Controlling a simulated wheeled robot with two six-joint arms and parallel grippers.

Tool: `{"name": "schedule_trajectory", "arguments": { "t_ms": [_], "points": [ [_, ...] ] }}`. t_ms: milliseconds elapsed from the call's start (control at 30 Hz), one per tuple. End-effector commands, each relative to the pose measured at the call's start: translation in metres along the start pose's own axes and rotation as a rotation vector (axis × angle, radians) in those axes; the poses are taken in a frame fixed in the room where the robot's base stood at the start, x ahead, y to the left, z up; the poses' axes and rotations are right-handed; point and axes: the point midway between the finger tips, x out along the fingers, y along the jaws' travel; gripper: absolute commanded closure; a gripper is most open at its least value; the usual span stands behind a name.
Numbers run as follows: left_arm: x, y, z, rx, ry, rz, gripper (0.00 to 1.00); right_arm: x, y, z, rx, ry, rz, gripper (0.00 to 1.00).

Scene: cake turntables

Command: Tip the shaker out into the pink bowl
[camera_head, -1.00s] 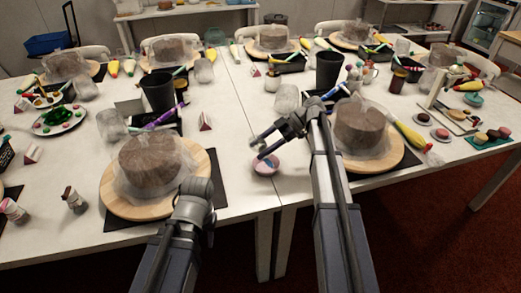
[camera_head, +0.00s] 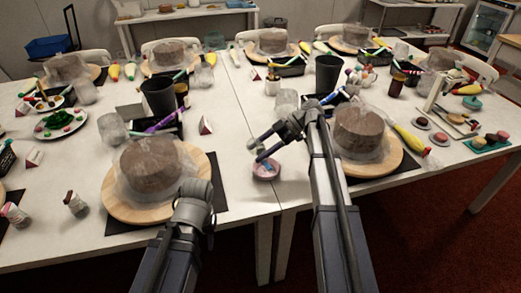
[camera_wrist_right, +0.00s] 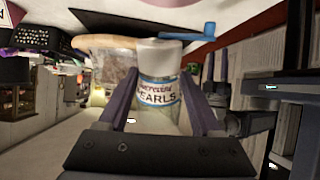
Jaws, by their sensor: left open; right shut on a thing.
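The pink bowl (camera_head: 265,173) stands on the table near the front edge, with some blue and pink showing inside it. My right gripper (camera_head: 257,148) is just above it and is shut on the shaker. In the right wrist view the shaker (camera_wrist_right: 158,92) is a clear jar with a "PEARLS" label and a white end, gripped between both fingers. That view shows the cake and board upside down while the label reads upright, so the shaker is inverted, white end down.
A covered cake on a wooden board (camera_head: 112,207) stands left of the bowl, another cake (camera_head: 360,128) to its right. Black cups, glasses and piping bags crowd farther back. Bare table lies around the bowl.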

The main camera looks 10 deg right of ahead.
Motion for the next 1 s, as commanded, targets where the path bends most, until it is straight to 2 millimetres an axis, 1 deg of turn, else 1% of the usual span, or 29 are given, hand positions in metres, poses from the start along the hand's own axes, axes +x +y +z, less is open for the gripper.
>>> {"name": "schedule_trajectory", "arguments": {
  "t_ms": [33,133,367,533,633,767,1000],
  "points": [
    [0.007,0.001,0.0,0.0,0.0,0.0,0.57,0.001,0.001,0.007,0.0,0.0,0.001,1.0],
    [0.014,0.001,-0.001,0.0,0.0,0.0,0.57,0.001,0.002,0.015,0.001,0.0,0.001,1.0],
    [0.01,0.001,-0.001,0.0,0.0,0.0,0.57,0.0,0.001,0.011,0.0,0.001,0.0,1.0],
    [-0.003,0.0,0.0,0.0,0.0,0.0,0.57,-0.001,0.0,-0.003,0.0,0.0,0.0,1.0],
    [0.003,0.0,0.0,0.0,0.0,0.0,0.57,0.001,0.0,0.003,0.0,0.0,0.0,1.0],
    [0.014,0.001,-0.001,0.0,0.0,0.0,0.57,0.002,0.002,0.015,0.001,0.0,0.001,1.0],
    [0.01,0.001,-0.001,0.0,0.0,0.0,0.57,0.0,0.001,0.011,0.0,0.001,0.0,1.0]
  ]
}}
